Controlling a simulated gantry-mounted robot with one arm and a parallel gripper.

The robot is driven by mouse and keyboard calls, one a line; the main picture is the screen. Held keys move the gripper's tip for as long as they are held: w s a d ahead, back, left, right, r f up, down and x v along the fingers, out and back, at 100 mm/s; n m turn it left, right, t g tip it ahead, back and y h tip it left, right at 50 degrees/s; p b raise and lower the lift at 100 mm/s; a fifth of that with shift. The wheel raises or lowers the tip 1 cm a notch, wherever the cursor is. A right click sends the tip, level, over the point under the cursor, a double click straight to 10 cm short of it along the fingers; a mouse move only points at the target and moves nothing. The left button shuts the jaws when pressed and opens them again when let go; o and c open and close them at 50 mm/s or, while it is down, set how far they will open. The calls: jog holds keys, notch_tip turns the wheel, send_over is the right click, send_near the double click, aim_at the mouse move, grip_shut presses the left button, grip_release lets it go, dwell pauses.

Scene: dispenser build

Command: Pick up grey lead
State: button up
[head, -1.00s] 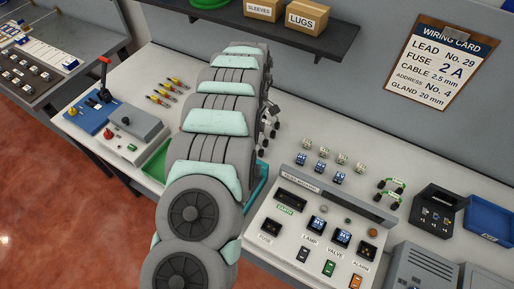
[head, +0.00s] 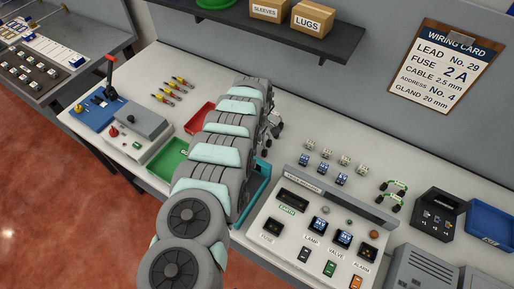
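I cannot make out a grey lead in the head view; my arm hides part of the bench. My gripper (head: 275,127) shows only in part as small dark pieces past the right side of my arm, over the back of the bench. Its fingertips are not clear, and I cannot tell whether it is open or holds anything. Several thin pieces with yellow and red parts (head: 172,90) lie in a row at the back left. Two green looped leads with dark ends (head: 391,195) stand on the bench at the right.
A red tray (head: 199,117), a green tray (head: 166,160) and a teal tray (head: 262,190) lie around my arm. A sloped panel (head: 310,225) stands in front. Small terminal blocks (head: 327,168) sit behind it. A black box (head: 437,213) and a blue bin (head: 492,220) are at the right. A shelf (head: 335,45) overhangs the back.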

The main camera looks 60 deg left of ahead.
grip_shut()
dwell(0.3)
dwell(0.4)
